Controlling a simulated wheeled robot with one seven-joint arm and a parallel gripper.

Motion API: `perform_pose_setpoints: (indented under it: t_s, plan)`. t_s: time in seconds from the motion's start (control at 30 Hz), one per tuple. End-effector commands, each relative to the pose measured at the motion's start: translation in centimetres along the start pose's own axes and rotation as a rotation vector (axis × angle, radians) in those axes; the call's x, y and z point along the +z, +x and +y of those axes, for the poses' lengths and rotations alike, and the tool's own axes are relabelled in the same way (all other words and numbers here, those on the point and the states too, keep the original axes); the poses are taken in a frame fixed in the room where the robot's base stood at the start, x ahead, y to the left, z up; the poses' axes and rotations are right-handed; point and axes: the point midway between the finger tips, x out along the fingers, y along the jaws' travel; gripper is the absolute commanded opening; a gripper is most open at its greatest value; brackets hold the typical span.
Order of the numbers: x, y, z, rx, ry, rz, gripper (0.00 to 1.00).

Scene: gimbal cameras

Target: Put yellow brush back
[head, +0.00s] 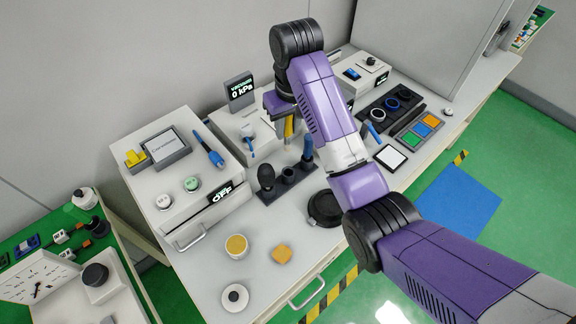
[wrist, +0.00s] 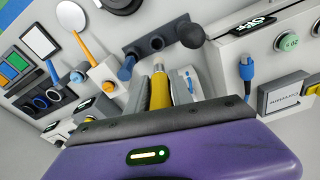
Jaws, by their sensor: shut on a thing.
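My gripper (wrist: 162,88) is shut on the yellow brush (wrist: 160,91), whose yellow handle stands between the fingers in the wrist view. In the head view, a strip of the yellow brush (head: 289,127) shows below my wrist, and my fingers are mostly hidden by the arm. The dark brush holder (head: 287,189) stands on the bench, below and in front of my gripper. A black round-headed brush (head: 266,176) is in its left place and a blue brush (head: 307,148) in its right. The middle place looks empty. The brush is apart from the holder.
A white box with an OFF display (head: 221,192) stands left of the holder. A vacuum display (head: 240,90) is behind.

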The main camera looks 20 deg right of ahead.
Motion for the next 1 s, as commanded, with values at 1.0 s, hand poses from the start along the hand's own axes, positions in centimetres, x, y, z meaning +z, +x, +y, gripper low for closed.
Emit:
perform_pose_setpoints:
  t_s: [1.0]
  plan:
    - [2.2,14.8,0.1,0.001,0.001,-0.01,0.0]
